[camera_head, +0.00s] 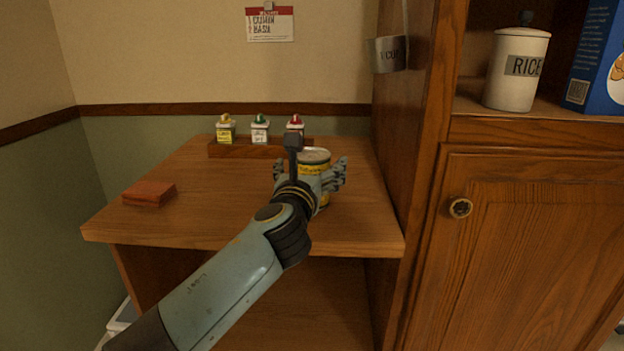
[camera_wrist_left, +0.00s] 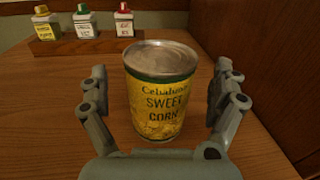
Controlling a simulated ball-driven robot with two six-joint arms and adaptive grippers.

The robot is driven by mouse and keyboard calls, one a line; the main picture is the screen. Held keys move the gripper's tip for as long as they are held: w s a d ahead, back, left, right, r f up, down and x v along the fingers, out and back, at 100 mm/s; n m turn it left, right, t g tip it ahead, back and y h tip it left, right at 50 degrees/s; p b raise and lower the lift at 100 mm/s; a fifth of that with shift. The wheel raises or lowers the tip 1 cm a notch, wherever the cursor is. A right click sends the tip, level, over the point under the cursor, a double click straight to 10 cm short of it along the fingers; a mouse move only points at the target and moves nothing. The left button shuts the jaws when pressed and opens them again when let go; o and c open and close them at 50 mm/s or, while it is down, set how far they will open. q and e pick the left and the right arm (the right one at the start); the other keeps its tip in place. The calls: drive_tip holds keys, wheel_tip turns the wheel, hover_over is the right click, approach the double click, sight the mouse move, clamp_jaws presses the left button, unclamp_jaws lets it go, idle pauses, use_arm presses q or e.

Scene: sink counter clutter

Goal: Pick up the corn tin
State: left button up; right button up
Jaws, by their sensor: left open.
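The corn tin (camera_wrist_left: 161,92) is yellow and green with a bare metal lid and the words "SWEET CORN". It stands upright on the wooden counter. In the head view the tin (camera_head: 315,160) is partly hidden behind my left gripper (camera_head: 311,174). In the left wrist view my left gripper (camera_wrist_left: 161,108) is open, with one finger on each side of the tin. Gaps show between the fingers and the tin. The tin's lower front edge is close to the palm. My right gripper is not in view.
A wooden rack (camera_head: 246,151) with several spice tins stands behind the corn tin. A reddish-brown folded cloth or block (camera_head: 149,193) lies at the counter's left. A tall wooden cabinet (camera_head: 417,150) closes off the right side. The counter (camera_head: 215,205) between is clear.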

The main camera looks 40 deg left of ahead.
use_arm(q)
drive_tip(key=shift+x, duration=1.1)
drive_tip(key=shift+c, duration=0.2)
drive_tip(key=c, duration=1.6)
